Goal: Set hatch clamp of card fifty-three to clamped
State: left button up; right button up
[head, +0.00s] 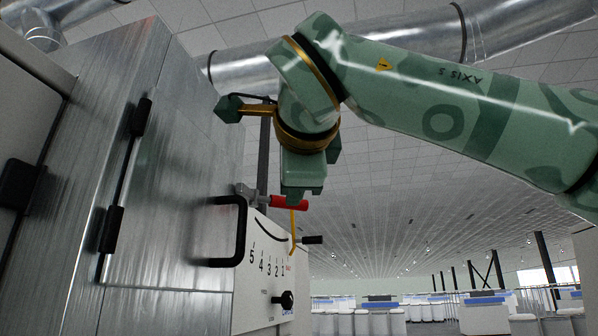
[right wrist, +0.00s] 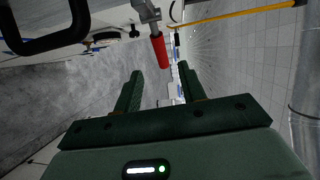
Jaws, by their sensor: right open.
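The hatch clamp has a grey metal bracket and a red handle (head: 289,202). It sits at the hatch's right edge, just above the white scale panel. In the right wrist view the red handle (right wrist: 160,50) lies ahead of my gripper, its free end close to the gap between the fingertips. My right gripper (head: 303,193) comes in from above and right in the head view. Its two dark green fingers (right wrist: 160,72) are apart, with nothing held between them. Whether the handle end is just inside the gap, I cannot tell. My left gripper is not in view.
A black pull handle (head: 240,230) stands out from the metal hatch (head: 175,190). The white panel (head: 262,265) carries a numbered scale, a black knob (head: 288,299) and a black-gripped lever (head: 312,239). A yellow rod (head: 292,228) hangs close by. Open hall lies to the right.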

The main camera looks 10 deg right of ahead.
jog(key=s+b, duration=0.1)
jog(key=s, duration=0.5)
jog(key=shift+s+r, duration=0.25)
jog(key=shift+r, duration=0.1)
